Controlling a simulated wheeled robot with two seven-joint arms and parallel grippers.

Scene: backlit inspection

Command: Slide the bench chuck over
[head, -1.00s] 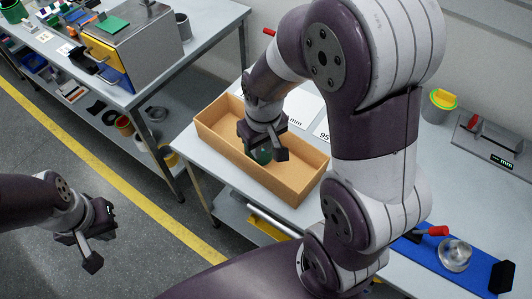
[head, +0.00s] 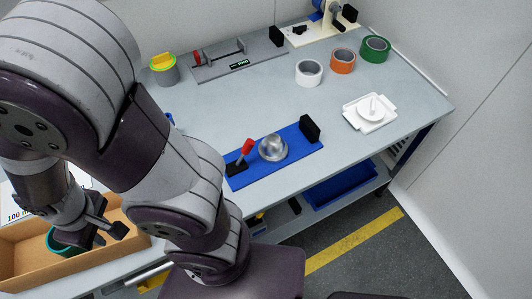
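The bench chuck (head: 273,148) is a round silver metal body in the head view. It sits on a long blue base (head: 241,177), near its middle. A red-handled lever (head: 246,148) stands at the base's left end and a black upright block (head: 310,128) at its right end. The chuck is apart from the black block.
The cardboard box (head: 20,272) is at the lower left. White, orange and green tape rolls (head: 309,73) and a white tray (head: 368,113) stand right of and behind the base. A grey gauge fixture (head: 240,58) is at the back.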

